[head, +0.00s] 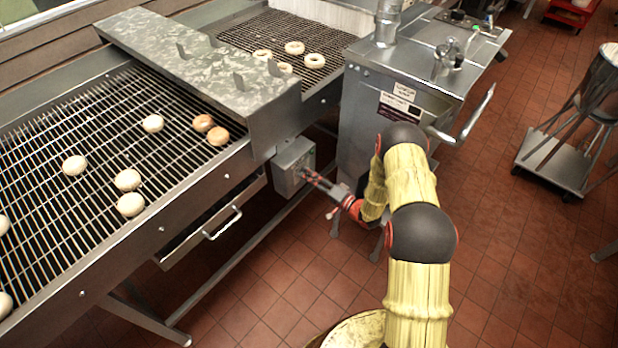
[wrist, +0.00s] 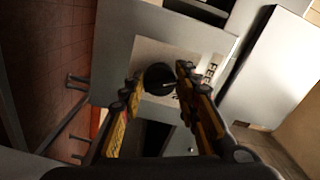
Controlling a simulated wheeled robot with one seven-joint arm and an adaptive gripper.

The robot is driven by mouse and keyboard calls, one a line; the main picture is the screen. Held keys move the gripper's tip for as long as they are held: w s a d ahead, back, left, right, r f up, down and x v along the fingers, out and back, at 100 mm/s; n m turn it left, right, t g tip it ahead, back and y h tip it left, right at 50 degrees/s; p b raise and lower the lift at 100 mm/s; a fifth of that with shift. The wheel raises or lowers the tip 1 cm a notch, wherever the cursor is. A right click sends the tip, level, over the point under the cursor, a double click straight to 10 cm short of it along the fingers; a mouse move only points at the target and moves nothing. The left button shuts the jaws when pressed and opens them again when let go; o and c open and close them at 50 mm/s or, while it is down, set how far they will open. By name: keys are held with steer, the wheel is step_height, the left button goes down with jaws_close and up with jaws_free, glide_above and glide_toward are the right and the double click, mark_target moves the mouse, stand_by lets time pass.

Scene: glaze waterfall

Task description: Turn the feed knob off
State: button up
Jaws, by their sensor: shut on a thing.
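The feed knob (wrist: 160,79) is a round black knob with a pale pointer mark, on a light plate of a grey control box. The control box (head: 291,166) hangs on the side of the conveyor in the head view. My gripper (wrist: 167,82) is at the front of the box, with a finger on each side of the knob, shut on it. In the head view my gripper (head: 309,175) reaches the box face from the right. The knob is too small to make out there. The lettering beside the knob is partly hidden by a finger.
A wire conveyor (head: 60,140) with pale and browned rounds runs along the left, under a metal hood (head: 195,65). Rings lie on the far belt. A steel cabinet (head: 400,100) with a protruding handle stands close right of the box. A drawer handle (head: 222,223) sticks out below the conveyor.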

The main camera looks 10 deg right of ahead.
steer(key=o, duration=1.1)
steer(key=v, duration=1.2)
steer(key=shift+f, duration=0.1)
